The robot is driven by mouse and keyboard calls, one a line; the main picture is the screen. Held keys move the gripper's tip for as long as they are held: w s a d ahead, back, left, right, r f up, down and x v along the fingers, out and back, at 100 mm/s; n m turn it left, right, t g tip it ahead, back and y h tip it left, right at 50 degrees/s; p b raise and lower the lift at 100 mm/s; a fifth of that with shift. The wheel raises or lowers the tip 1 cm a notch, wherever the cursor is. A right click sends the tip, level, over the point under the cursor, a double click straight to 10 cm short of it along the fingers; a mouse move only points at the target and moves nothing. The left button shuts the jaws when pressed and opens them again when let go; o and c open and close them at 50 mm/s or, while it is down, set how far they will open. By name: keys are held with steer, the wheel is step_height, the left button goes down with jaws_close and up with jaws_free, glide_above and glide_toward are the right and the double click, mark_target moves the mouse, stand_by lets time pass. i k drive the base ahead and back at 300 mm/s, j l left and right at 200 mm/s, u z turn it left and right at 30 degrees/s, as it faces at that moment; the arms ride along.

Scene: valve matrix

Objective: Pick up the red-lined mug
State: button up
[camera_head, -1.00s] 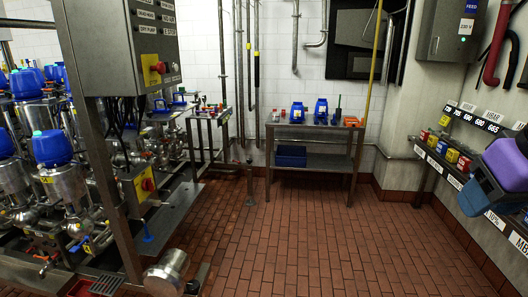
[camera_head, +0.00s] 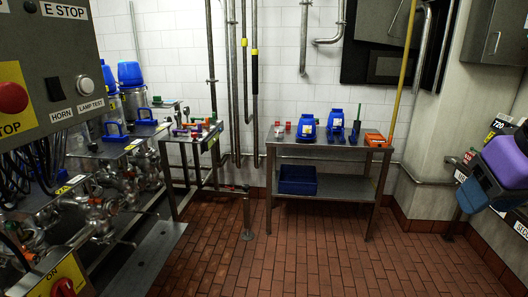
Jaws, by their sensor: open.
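I cannot make out the red-lined mug for certain in the head view. Small red-and-whitish items (camera_head: 280,129) stand at the left end of the metal table against the back wall; they are too small to tell whether one is a mug. The fingers of my gripper are not visible.
The metal table (camera_head: 330,149) also holds a blue-lidded container (camera_head: 307,126), other blue items and an orange device (camera_head: 375,138). A blue crate (camera_head: 298,180) sits on its lower shelf. Pipework and a control panel (camera_head: 60,65) crowd the left. The brick floor (camera_head: 310,245) ahead is clear.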

mark_target(279, 131)
steer(key=i, duration=1.8)
steer(key=i+j+z, duration=0.1)
steer(key=i, duration=1.7)
steer(key=i+j+z, duration=0.1)
steer(key=i, duration=0.3)
